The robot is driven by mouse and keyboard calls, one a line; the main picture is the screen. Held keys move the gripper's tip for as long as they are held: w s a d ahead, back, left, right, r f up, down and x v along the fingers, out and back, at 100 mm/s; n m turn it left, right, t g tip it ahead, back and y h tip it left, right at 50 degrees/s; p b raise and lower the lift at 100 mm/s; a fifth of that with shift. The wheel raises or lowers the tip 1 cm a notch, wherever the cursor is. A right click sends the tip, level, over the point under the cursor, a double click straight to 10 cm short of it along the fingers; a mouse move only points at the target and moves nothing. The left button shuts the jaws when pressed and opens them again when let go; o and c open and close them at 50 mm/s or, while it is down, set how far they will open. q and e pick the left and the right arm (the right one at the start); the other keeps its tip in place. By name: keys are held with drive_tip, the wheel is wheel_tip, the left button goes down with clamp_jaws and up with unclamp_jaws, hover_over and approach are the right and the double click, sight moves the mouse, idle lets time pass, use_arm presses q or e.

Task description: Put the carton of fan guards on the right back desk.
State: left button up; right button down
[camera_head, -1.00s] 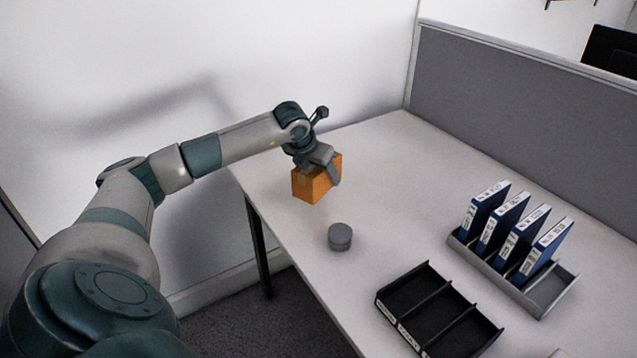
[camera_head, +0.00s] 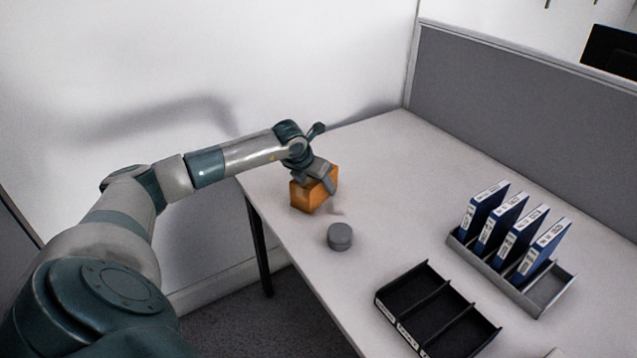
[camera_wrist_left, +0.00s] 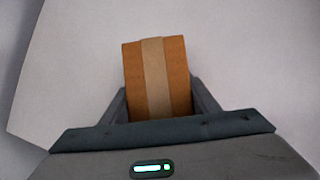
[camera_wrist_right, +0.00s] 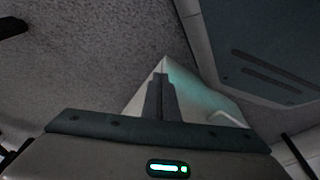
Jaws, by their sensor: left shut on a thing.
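The orange-brown carton (camera_head: 308,196) is over the far left part of the desk (camera_head: 390,150) in the head view. My left gripper (camera_head: 322,180) is shut on it from above, with a finger on its near right side. In the left wrist view the carton (camera_wrist_left: 155,75), with a paler tape strip, sits between the two fingers. I cannot tell whether its underside touches the desk. My right gripper (camera_wrist_right: 158,98) shows only in the right wrist view; its fingers are together with nothing between them.
A grey round tub (camera_head: 340,237) stands just in front of the carton. A black divided tray (camera_head: 425,268) and a grey rack (camera_head: 487,262) with several blue binders (camera_head: 505,220) stand to the right. A grey partition (camera_head: 520,110) edges the back. The desk's far middle is clear.

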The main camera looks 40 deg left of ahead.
sight(314, 186)
use_arm(q)
drive_tip(key=o, duration=1.3)
use_arm(e)
drive_tip(key=shift+w+r, duration=0.15)
drive_tip(key=shift+w, duration=0.15)
drive_tip(key=shift+s, duration=0.15)
use_arm(q)
drive_tip(key=shift+s+r, duration=0.1)
drive_tip(key=shift+s+r, duration=0.25)
drive_tip(key=shift+r, duration=0.3)
drive_tip(key=b+v, duration=0.1)
drive_tip(key=v, duration=0.9)
drive_tip(key=shift+d, duration=0.1)
drive_tip(key=shift+s+r, duration=0.15)
drive_tip(key=shift+r, duration=0.1)
use_arm(e)
drive_tip(key=r, duration=0.1)
drive_tip(key=w+r, duration=0.1)
drive_tip(key=r, duration=0.1)
drive_tip(key=shift+a, duration=0.2)
